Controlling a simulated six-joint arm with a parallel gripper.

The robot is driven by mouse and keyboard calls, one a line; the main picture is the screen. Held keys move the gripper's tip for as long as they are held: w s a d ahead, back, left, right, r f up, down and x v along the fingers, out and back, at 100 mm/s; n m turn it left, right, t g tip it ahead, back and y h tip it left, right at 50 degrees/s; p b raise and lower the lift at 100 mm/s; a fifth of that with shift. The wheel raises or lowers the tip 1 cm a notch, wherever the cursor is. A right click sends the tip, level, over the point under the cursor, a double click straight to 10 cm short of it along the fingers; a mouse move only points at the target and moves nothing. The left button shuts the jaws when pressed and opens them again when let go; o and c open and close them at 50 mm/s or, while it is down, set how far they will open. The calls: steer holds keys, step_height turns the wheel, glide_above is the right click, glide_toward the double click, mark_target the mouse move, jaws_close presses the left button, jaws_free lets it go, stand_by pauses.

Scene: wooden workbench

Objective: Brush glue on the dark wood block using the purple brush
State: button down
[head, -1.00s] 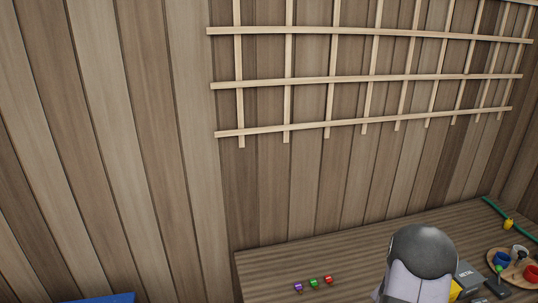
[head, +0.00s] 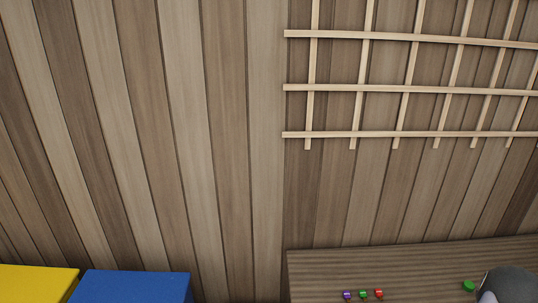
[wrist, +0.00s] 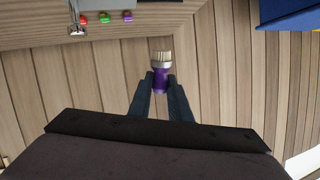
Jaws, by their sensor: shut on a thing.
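My gripper (wrist: 160,82) is shut on the purple brush (wrist: 160,68), seen in the wrist view. The brush has a purple handle, a pale metal collar and light bristles pointing toward the top of that picture. The bristles touch nothing that I can see; the plank wall or floor shows behind them. The head view does not show the gripper or the brush. No dark wood block can be made out in either current view, and no glue is identifiable.
The workbench (head: 400,262) fills the lower right of the head view. Small purple (head: 347,294), green (head: 363,294) and red (head: 378,293) items stand near its left end. A green round thing (head: 468,286) lies farther right. Blue (head: 135,287) and yellow (head: 35,283) boxes stand lower left.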

steer(key=s+a+n+g+y, duration=0.1)
steer(key=s+a+n+y, duration=0.1)
steer(key=a, duration=0.3)
steer(key=shift+s+a+r+n+y, duration=0.15)
steer(key=shift+s+a+n+y, duration=0.1)
steer(key=shift+s+n+y, duration=0.25)
steer(key=shift+d, duration=0.1)
steer(key=w+d+f+m+t+h+b, duration=0.1)
steer(key=w+d+m+t+h+b, duration=0.15)
steer(key=d, duration=0.75)
steer(key=w+d+f+m+t+h+b, duration=0.1)
steer(key=d+m+h+b, duration=0.15)
steer(key=d, duration=0.75)
steer(key=s+d+r+m+h+b, duration=0.1)
steer(key=s+d+r+h+b, duration=0.2)
steer(key=d, duration=0.7)
steer(key=s+d+m+h+b, duration=0.1)
steer(key=d+m+h+b, duration=0.2)
steer(key=d, duration=0.7)
steer(key=shift+n+t+h, duration=0.35)
steer(key=shift+n+h, duration=0.25)
steer(key=shift+h, duration=0.1)
steer(key=shift+s+a+f+b, duration=0.1)
steer(key=shift+f+b, duration=0.9)
steer(key=shift+f, duration=0.15)
steer(key=shift+s+a+f+b, duration=0.1)
steer(key=shift+f+b, duration=0.85)
steer(key=shift+f, duration=0.2)
steer(key=shift+r, duration=0.1)
